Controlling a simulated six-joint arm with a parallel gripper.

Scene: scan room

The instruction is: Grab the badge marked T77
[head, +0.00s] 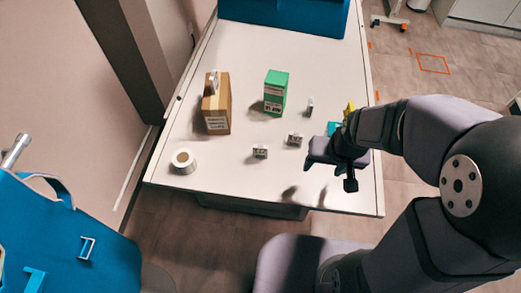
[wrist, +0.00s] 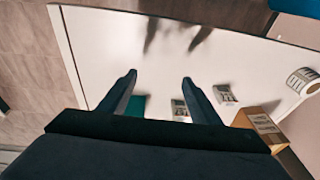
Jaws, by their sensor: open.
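Small pale badges with dark print stand on the white table (head: 225,185). One badge (head: 260,151) is front centre, a second badge (head: 294,139) is to its right, and a third badge (head: 310,107) stands farther back, turned edge-on. My gripper (head: 323,168) is open above the table, right of the two front badges. In the wrist view its fingers (wrist: 159,78) are apart, with nothing between them.
A cardboard box (head: 216,112) with a small pale item (head: 212,83) on top stands at left. A green box (head: 276,90) stands at back centre. A white roll (head: 184,160) lies front left.

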